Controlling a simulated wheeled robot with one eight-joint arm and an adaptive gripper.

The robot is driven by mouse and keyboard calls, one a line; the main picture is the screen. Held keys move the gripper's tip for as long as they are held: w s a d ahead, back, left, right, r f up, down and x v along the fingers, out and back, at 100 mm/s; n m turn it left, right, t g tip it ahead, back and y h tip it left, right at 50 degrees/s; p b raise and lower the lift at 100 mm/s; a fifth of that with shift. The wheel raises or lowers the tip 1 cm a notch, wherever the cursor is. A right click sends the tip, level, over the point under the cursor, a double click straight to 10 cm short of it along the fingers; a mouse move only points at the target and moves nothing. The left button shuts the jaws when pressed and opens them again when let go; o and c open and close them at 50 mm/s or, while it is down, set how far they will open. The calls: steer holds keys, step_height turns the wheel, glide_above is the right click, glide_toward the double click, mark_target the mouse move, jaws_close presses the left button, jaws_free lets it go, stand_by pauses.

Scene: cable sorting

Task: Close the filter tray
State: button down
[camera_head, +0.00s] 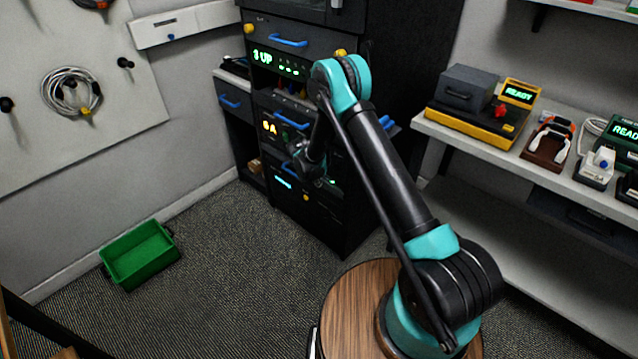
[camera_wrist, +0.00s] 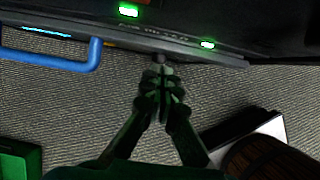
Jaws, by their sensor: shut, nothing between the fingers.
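A black rack cabinet (camera_head: 345,215) stands at the back, with stacked units, lit displays and blue handles. I cannot tell for sure which unit is the filter tray. My gripper (camera_head: 302,158) is in front of the rack's lower units, and my arm hides part of them. In the wrist view my gripper (camera_wrist: 163,75) is shut and empty, its fingertips at the lower edge of a dark front panel (camera_wrist: 225,56). I cannot tell whether they touch it. A blue handle (camera_wrist: 55,57) is left of the fingertips, and green lights (camera_wrist: 128,10) show on the dark unit above.
A green bin (camera_head: 140,255) sits on the carpet at left. A shelf (camera_head: 465,143) at right carries several devices, including a yellow-based unit (camera_head: 480,122). A coiled cable (camera_head: 70,90) hangs on the left wall board. The floor between bin and rack is clear.

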steer(key=s+a+f+v, duration=0.1)
steer(key=s+v, duration=0.1)
steer(key=v, duration=0.9)
steer(key=s+d+r+m+y, duration=0.1)
steer(key=s+d+r+m, duration=0.4)
steer(key=d+r+m, duration=0.35)
steer(key=s+d+r+m, duration=0.5)
steer(key=d+r, duration=0.4)
steer(key=d, duration=0.2)
steer(key=s+d+r+m, duration=0.1)
steer(key=s+d+m, duration=0.5)
steer(key=s, duration=0.5)
steer(key=s+d+r+m+y, duration=0.1)
steer(key=s+d+m, duration=0.5)
steer(key=s+m, duration=0.3)
steer(key=shift+s+d+t+y, duration=0.3)
steer(key=shift+s+d, duration=0.1)
steer(key=shift+s, duration=0.95)
